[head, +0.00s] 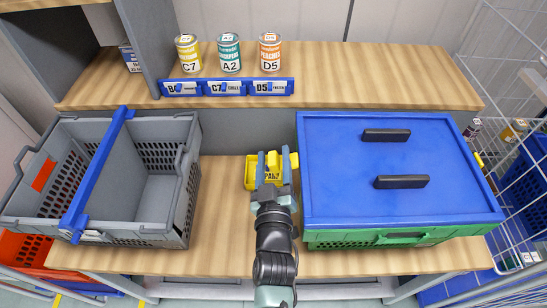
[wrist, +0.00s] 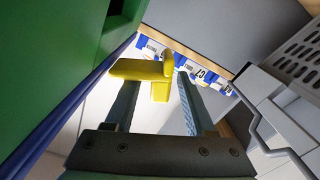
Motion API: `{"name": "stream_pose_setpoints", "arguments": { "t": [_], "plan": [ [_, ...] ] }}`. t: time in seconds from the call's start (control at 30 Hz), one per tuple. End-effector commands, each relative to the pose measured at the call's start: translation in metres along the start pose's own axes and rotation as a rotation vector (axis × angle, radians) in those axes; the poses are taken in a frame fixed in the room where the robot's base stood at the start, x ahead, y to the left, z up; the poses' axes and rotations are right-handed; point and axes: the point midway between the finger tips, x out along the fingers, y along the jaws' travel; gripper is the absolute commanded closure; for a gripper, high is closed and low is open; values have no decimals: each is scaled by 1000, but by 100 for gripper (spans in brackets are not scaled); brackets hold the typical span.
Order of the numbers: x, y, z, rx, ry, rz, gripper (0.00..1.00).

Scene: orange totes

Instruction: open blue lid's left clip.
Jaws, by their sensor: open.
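The blue lid (head: 340,190) lies on the green crate (head: 355,243) at the right of the table. It has two black handles on top. Its left clip is yellow and stands out from the lid's left side, showing near my gripper (head: 273,158) in the head view. In the wrist view the yellow clip (wrist: 143,70) shows between the two open fingers of my gripper (wrist: 158,78), beside the green wall. I cannot tell whether a finger touches it. My gripper partly hides the clip area in the head view.
A grey crate (head: 190,205) with a blue bar (head: 98,175) across it stands at the left. Several cans, such as the yellow C7 can (head: 189,54), stand on the back shelf (head: 350,80) behind blue label holders.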

Motion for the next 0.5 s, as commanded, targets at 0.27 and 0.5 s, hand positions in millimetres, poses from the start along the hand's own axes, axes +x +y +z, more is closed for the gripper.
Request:
{"name": "stream_pose_setpoints", "arguments": {
  "t": [0.27,0.5],
  "plan": [
    [0,0,0,0,0,0,65],
    [0,0,0,0,-1,0,100]
  ]
}}
